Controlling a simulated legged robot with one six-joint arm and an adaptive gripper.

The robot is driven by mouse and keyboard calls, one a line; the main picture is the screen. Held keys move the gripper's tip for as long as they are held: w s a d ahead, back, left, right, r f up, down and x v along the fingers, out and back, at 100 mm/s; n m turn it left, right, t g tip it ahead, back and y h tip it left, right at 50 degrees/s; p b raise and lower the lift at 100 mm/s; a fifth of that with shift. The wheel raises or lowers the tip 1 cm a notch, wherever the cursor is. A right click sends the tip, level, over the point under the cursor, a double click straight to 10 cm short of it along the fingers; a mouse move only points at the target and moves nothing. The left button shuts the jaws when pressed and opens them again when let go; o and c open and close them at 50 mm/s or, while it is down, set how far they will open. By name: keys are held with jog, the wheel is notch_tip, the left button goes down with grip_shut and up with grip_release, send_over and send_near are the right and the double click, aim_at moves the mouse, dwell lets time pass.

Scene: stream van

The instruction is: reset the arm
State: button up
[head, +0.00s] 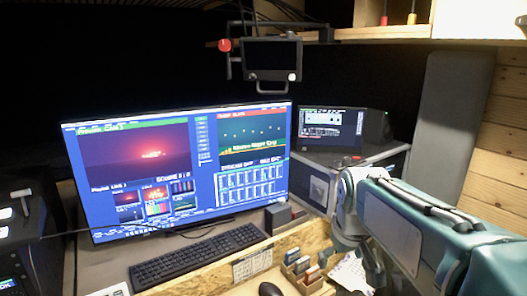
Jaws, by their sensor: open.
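My arm (395,225) comes in from the right edge as a thick teal and grey link. It reaches left to a rounded grey joint (346,195) in front of the laptop and the desk's right side. No gripper fingers can be made out in the head view. I see nothing held by the arm.
A large lit monitor (150,165) and a black keyboard (195,255) stand on the desk. A laptop (330,130) sits on a case behind my arm. A small screen (272,60) hangs above. A wooden shelf (380,34) and grey panel (455,130) bound the right.

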jog(key=s+f+m+t, duration=0.2)
jog(key=s+f+m, duration=0.1)
jog(key=s, duration=1.5)
jog(key=shift+f, duration=0.6)
dwell(1.4)
